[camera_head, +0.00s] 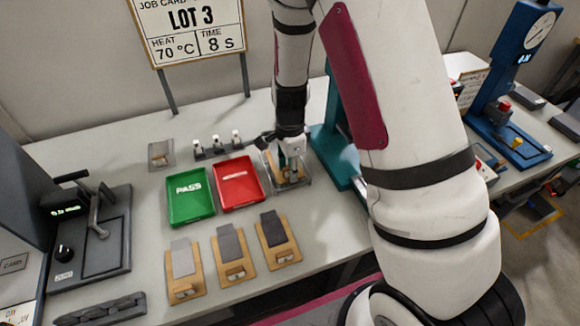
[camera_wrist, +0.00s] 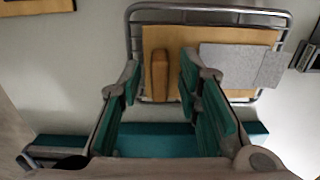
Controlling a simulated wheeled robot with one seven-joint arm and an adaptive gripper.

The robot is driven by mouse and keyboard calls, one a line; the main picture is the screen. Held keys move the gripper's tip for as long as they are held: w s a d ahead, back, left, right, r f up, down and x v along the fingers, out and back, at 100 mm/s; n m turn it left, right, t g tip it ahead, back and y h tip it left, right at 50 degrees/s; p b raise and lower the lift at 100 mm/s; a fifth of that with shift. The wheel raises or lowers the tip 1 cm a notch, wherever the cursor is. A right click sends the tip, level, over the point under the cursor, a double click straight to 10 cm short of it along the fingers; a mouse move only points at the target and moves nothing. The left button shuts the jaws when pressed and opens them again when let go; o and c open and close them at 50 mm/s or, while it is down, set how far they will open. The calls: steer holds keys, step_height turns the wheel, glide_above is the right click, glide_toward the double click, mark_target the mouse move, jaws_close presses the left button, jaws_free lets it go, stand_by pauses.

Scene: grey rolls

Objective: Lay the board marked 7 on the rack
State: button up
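A wooden board (camera_wrist: 220,38) with a grey sheet and a raised wooden handle lies within the wire rack (camera_wrist: 205,10). No number is readable on it. In the head view, this board (camera_head: 297,178) and the rack (camera_head: 305,184) show partly below my gripper (camera_head: 290,148), to the right of the red tray. In the wrist view my gripper (camera_wrist: 161,84) has its teal fingers apart, one on each side of the handle, with gaps showing. Three similar boards lie on the front of the table: left (camera_head: 186,284), middle (camera_head: 233,268) and right (camera_head: 279,252); their marks are too small to read.
A green tray (camera_head: 190,218) marked PASS and a red tray (camera_head: 239,204) stand left of the rack. Small bottles (camera_head: 217,142) stand behind. A teal stand (camera_head: 333,160) is close on the rack's right. A dark press (camera_head: 95,240) is at the left.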

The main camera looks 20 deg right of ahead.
steer(key=shift+r, duration=0.1)
steer(key=s+r+n+t, duration=0.1)
steer(key=s+r+n, duration=0.1)
steer(key=r, duration=0.8)
steer(key=s+r+n, duration=0.2)
steer(key=s+r, duration=0.1)
steer(key=r, duration=0.8)
steer(key=s+r+n+t, duration=0.2)
steer(key=s+r+n, duration=0.3)
steer(key=s+n, duration=0.2)
steer(key=s+r+n+t, duration=0.1)
steer(key=s+r+n, duration=0.4)
steer(key=s, duration=0.6)
steer(key=shift+d+n+t, duration=0.15)
steer(key=shift+n+t, duration=0.25)
steer(key=shift+n, duration=0.6)
steer(key=shift+r, duration=0.1)
